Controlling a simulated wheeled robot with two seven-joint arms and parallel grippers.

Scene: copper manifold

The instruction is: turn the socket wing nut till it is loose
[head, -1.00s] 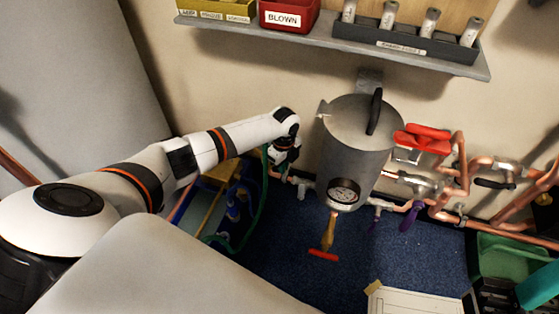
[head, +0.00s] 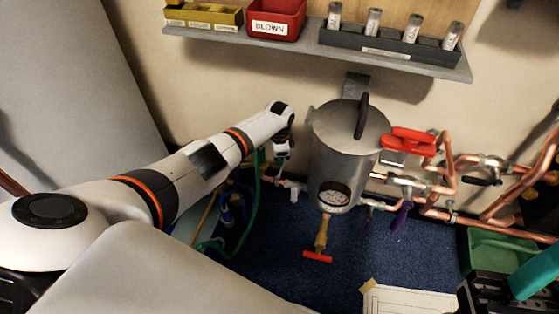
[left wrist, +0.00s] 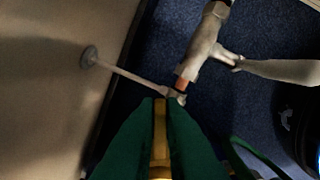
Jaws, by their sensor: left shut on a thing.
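My left gripper (head: 283,158) reaches down to the pipe run just left of the grey pot (head: 345,150). In the left wrist view its two green fingers (left wrist: 160,102) are shut on a narrow brass-coloured piece (left wrist: 160,135). Their tips are at a small clamp (left wrist: 176,95) at the end of a thin rod (left wrist: 130,75) from the wall. I cannot tell whether the brass piece is the socket wing nut, as the fingers cover most of it. A grey pipe fitting (left wrist: 203,48) lies just beyond the clamp.
Copper pipes (head: 460,165) with a red-handled valve (head: 408,141) run right of the pot. A shelf (head: 300,47) with bins hangs above. A green hose (head: 256,200) hangs beside my left gripper. A green crate (head: 497,248) stands on the blue floor at right.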

